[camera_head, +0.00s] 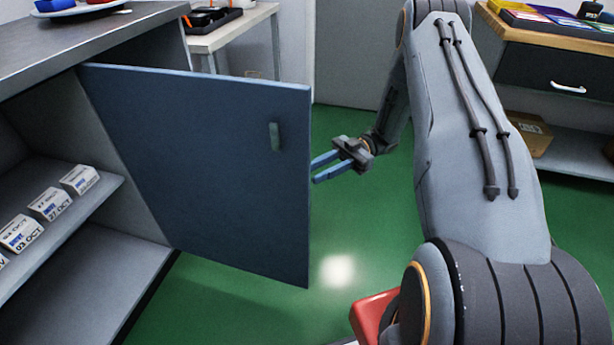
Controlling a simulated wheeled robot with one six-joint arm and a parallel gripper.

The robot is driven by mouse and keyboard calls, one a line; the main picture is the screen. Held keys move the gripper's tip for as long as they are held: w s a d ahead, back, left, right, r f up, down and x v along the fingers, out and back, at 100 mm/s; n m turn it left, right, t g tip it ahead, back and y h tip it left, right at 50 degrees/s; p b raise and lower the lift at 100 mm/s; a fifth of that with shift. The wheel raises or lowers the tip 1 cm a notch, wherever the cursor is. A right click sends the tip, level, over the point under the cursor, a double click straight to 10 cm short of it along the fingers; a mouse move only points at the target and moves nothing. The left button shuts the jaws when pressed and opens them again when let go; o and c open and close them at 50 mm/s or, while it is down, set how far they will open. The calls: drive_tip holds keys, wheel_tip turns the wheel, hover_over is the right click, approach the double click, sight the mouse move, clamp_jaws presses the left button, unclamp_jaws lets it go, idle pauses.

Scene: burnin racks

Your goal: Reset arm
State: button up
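My gripper (322,169) is in the middle of the head view, at the end of my arm, which comes in from the right. Its two blue fingers are apart and point left, with nothing between them. The fingertips are close to the free edge of a blue cabinet door (190,150); whether they touch it I cannot tell. The door stands open, hinged at the left, with a small grey-green handle (275,136) near its free edge.
Inside the cabinet, several white labelled boxes (78,180) stand on a shelf (85,215). A side table (240,30) stands behind the door. A wooden-topped drawer unit (560,75) is at the back right, with a cardboard box (530,133) below. Green floor (350,230) is clear around my gripper.

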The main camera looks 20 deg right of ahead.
drive_tip(key=shift+w+d, duration=0.1)
drive_tip(key=shift+d, duration=0.25)
